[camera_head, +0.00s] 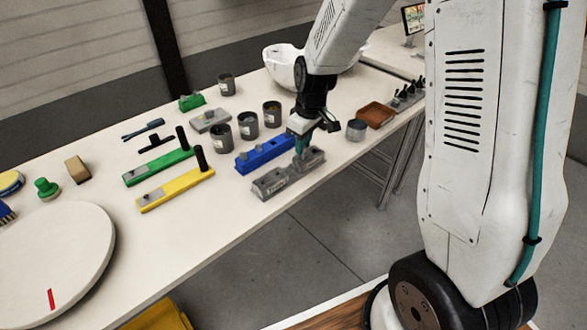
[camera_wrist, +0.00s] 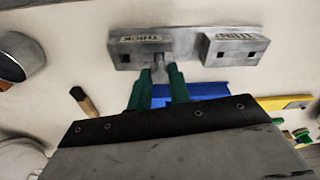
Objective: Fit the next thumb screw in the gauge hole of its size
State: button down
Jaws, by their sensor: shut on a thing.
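The grey gauge shows as two blocks in the wrist view: the left block (camera_wrist: 140,46), labelled THICK, and the right block (camera_wrist: 235,44), whose label is upside down and hard to read. Each has a dark square hole in view. In the head view the gauge (camera_head: 270,183) lies at the table's front edge. My gripper (camera_wrist: 159,78) is shut on a small grey thumb screw (camera_wrist: 160,72), mostly hidden between the green fingers. Its visible part overlaps the THICK block's near edge, right of that hole; I cannot tell whether they touch. My gripper (camera_head: 301,148) is over the gauge's far end in the head view.
A blue block (camera_head: 264,153) lies close behind the gauge. Yellow (camera_head: 175,189) and green (camera_head: 158,167) bars lie left. Dark cups (camera_head: 247,125) stand behind. A grey cup (camera_head: 356,129), brown tray (camera_head: 375,114) and rack with dark upright pieces (camera_head: 405,97) are right.

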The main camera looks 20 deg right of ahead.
jog(key=shift+f, duration=1.25)
dwell(0.6)
jog(key=c, duration=1.2)
grip_release()
jog(key=r, duration=0.7)
jog(key=shift+s+d+r, duration=0.2)
jog(key=shift+s+r, duration=0.2)
